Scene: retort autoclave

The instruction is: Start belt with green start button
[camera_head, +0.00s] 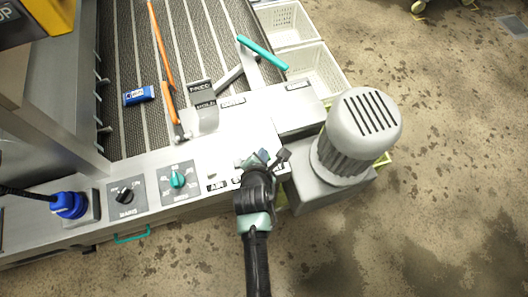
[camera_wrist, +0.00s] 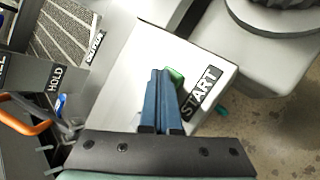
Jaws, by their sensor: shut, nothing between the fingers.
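The green start button (camera_wrist: 177,75) shows as a small green patch just beyond my fingertips in the wrist view, beside a black START label (camera_wrist: 201,92) on a light panel. My gripper (camera_wrist: 163,72) is shut, its two blue fingers side by side with nothing between them. The fingertips overlap the button in the picture and hide part of it. I cannot tell whether they touch it. In the head view my gripper (camera_head: 262,156) is over the front edge of the light machine top (camera_head: 245,125), and the button is not clearly seen there.
A grey motor (camera_head: 362,125) stands right of my gripper. Left are a teal knob (camera_head: 177,180), a black knob (camera_head: 125,196) and a blue plug (camera_head: 69,205). White crates (camera_head: 322,75) stand behind.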

